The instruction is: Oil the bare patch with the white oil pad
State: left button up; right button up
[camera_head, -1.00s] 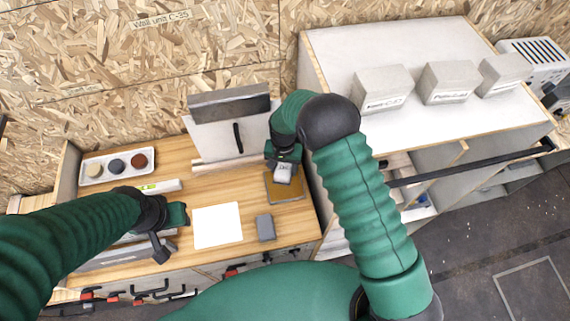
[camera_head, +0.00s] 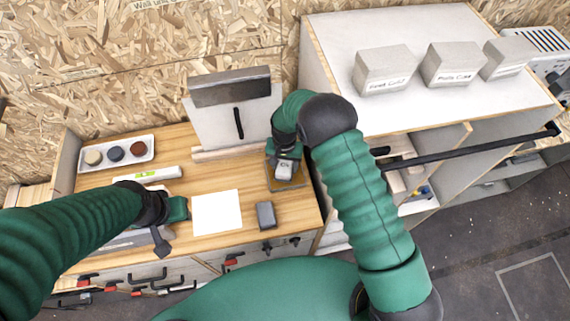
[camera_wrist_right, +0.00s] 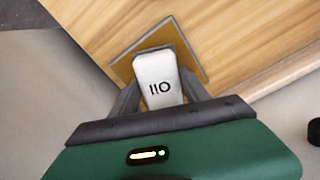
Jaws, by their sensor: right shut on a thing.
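My right gripper (camera_head: 285,167) is shut on the white oil pad (camera_wrist_right: 160,78), a white block with dark lettering that looks like upside-down "OIL". In the head view the oil pad (camera_head: 285,172) is over an amber square with a thin grey rim (camera_head: 294,184) at the worktop's right end. The amber square (camera_wrist_right: 124,69) is partly hidden by the pad in the wrist view; whether they touch is unclear. A plain white square (camera_head: 217,212) lies mid-worktop. I cannot tell which square is the bare patch. My left gripper (camera_head: 172,212) is left of the white square, its fingers unclear.
A grey block (camera_head: 265,215) lies right of the white square. A tray (camera_head: 146,143) with three round pads is at the back left. A panel with a black handle (camera_head: 239,124) stands behind. A cabinet with three pale blocks (camera_head: 385,69) rises close on the right.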

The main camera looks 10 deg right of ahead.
aim_at(285, 164)
jog(key=shift+w+a+f, duration=0.1)
jog(key=shift+w+f, duration=0.15)
jog(key=shift+w, duration=0.05)
pick_arm(q)
jog(key=shift+w+f, duration=0.25)
jog(key=shift+w, duration=0.15)
jog(key=shift+s+d, duration=0.1)
jog(key=shift+s, duration=0.15)
pick_arm(e)
jog(key=shift+s, duration=0.2)
pick_arm(q)
jog(key=shift+w+f+b, duration=0.15)
jog(key=shift+f+b, duration=0.1)
jog(key=shift+b, duration=0.15)
pick_arm(e)
jog(key=shift+w+f, duration=0.1)
jog(key=shift+f, duration=0.3)
pick_arm(q)
jog(key=shift+s+f, duration=0.1)
jog(key=shift+s, duration=0.1)
pick_arm(e)
jog(key=shift+f, duration=0.1)
